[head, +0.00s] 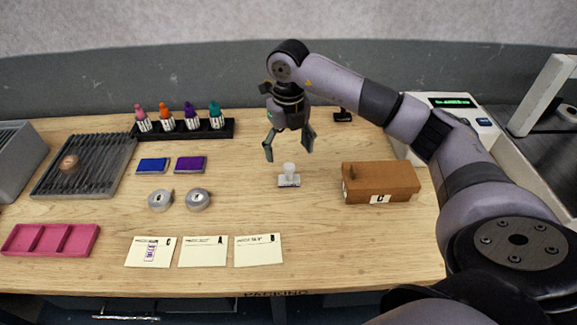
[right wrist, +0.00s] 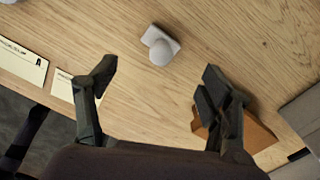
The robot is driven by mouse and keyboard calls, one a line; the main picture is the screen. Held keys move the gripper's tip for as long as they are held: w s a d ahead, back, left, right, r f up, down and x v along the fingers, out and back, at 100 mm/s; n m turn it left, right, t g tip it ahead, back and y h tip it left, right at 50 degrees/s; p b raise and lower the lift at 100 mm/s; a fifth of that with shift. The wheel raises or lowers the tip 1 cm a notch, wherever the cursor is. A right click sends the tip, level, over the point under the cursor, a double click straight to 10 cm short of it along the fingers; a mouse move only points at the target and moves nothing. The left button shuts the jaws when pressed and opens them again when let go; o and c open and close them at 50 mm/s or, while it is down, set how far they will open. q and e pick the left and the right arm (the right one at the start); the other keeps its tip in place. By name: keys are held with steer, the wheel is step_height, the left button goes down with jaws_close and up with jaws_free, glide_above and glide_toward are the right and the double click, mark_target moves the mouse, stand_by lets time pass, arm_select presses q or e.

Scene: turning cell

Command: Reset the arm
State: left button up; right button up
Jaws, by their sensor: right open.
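My right arm reaches in from the right in the head view. Its gripper (head: 289,150) points down, open and empty, above the table. A small white stamp-like piece with a round knob (head: 289,176) stands on the wood just below the fingertips, apart from them. In the right wrist view the gripper (right wrist: 155,75) has its fingers spread wide, and the white piece (right wrist: 161,45) lies beyond them, between their lines. My left gripper is not in view.
A brown box (head: 380,182) marked C stands right of the gripper. Colored bottles sit in a black rack (head: 183,129) at the back. Ink pads (head: 152,165), round tins (head: 160,200), cards (head: 204,252), a pink tray (head: 50,240) and a grey ribbed tray (head: 84,166) lie left.

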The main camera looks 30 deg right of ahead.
steer(key=shift+r, duration=0.95)
